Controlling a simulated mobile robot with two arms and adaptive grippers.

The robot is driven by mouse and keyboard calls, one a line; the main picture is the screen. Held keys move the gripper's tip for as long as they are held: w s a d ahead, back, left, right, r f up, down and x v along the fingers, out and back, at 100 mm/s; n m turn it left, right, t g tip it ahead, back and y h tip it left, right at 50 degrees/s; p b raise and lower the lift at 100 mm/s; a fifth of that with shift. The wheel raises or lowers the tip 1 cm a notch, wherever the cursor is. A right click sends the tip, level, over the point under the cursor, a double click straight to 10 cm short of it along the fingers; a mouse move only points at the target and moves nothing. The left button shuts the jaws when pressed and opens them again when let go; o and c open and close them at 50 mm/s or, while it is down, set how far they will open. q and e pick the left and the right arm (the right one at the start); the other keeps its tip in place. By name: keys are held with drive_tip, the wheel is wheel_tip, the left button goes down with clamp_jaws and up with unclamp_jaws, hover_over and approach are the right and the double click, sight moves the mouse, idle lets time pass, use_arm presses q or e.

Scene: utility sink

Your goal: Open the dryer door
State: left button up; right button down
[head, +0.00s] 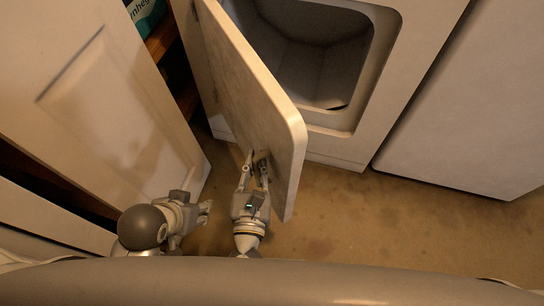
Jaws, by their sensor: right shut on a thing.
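The dryer door (242,95) is a pale panel in the head view, swung out from the dryer (410,25). It stands ajar at a wide angle, and the dark dryer opening (310,60) shows to its right. My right gripper (255,165) is at the lower part of the door's left-facing side, near the free edge, shut on a part of the door. The exact part between its fingers is small and partly hidden. My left gripper (207,211) is low and left of the right one, apart from the door; its finger gap is unclear.
A white panelled cabinet door (105,100) stands at the left, close to my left gripper. Another white appliance (480,110) is at the right. A teal package (146,12) sits at the top left. The brown floor (390,225) at right is clear.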

drive_tip(key=shift+a+r, duration=0.3)
drive_tip(key=shift+r, duration=0.1)
drive_tip(key=c, duration=1.5)
unclamp_jaws()
drive_tip(key=shift+o, duration=0.2)
drive_tip(key=s, duration=0.7)
drive_tip(key=shift+s+f, duration=0.3)
drive_tip(key=shift+s, duration=0.05)
